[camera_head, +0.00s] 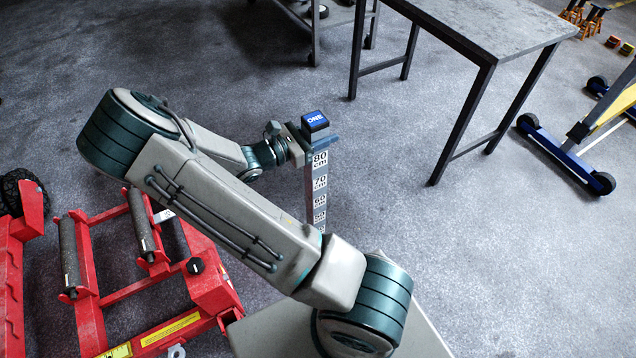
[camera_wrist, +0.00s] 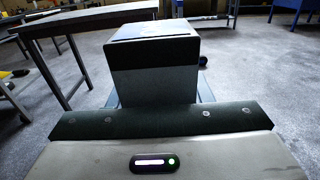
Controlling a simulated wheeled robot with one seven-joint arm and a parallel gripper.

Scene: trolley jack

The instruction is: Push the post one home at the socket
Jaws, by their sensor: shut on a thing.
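The post one (camera_head: 319,186) is an upright grey post with a blue cap marked "ONE" and a printed scale in cm down its side. My gripper (camera_head: 314,136) is shut on it just below the cap. In the wrist view the top of the post (camera_wrist: 153,70) stands up between the jaws, with a dark cap over a grey body. My arm hides the lower end of the post in the head view. I cannot make out the socket, nor tell how the post meets it.
A red wheeled frame with rollers (camera_head: 150,285) lies at the lower left. A grey-topped table (camera_head: 490,25) stands behind the post to the right. A blue-legged wheeled stand (camera_head: 565,155) is at the far right. The floor between post and table is clear.

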